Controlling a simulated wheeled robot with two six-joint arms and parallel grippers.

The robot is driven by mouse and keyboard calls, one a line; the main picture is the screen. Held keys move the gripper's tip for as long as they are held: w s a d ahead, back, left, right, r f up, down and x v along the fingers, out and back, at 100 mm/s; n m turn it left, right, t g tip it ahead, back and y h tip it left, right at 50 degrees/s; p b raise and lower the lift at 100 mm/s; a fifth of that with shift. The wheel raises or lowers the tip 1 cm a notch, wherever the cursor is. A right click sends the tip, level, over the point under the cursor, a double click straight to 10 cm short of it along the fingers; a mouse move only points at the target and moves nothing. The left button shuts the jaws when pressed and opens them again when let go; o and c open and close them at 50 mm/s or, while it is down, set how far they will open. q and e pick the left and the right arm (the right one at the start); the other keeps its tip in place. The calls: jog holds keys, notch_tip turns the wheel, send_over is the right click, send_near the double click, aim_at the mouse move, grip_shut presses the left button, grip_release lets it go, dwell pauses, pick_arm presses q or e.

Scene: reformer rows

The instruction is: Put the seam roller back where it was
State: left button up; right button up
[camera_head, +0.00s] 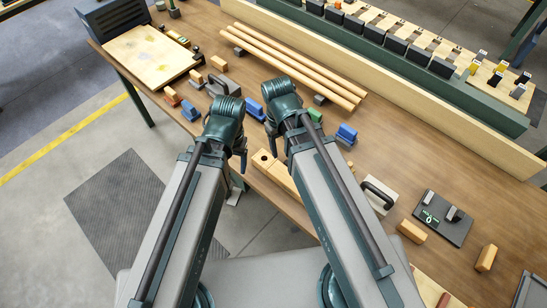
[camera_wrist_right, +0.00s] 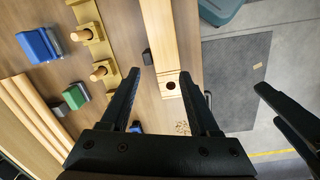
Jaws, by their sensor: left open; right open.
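I cannot pick out the seam roller for certain in either view. My right gripper (camera_head: 271,138) points down over the table's near edge, its fingers mostly hidden behind the wrist in the head view. In the right wrist view its two fingers (camera_wrist_right: 159,77) are apart with nothing between them, above a long pale wooden block (camera_wrist_right: 160,40) with a dark round hole. A small dark piece (camera_wrist_right: 147,57) lies beside that block. My left gripper (camera_head: 240,158) hangs by the table edge, left of the block, empty; part of it shows at the right of the right wrist view.
Blue-topped tools (camera_head: 346,133) and a green one (camera_wrist_right: 74,96) lie near a wooden rack (camera_wrist_right: 92,40) with round pegs. Long wooden poles (camera_head: 295,65) lie behind. A black-handled float (camera_head: 380,194) and dark plate (camera_head: 442,217) sit right. Open floor lies left of the table.

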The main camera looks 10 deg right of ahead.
jog(key=shift+m, duration=0.4)
jog(key=s+a, duration=0.3)
jog(key=s, duration=0.1)
jog(key=shift+s+a, duration=0.1)
jog(key=shift+a, duration=0.25)
notch_tip(320, 180, down, 2)
jog(key=shift+f+b, duration=0.1)
jog(key=shift+b, duration=0.95)
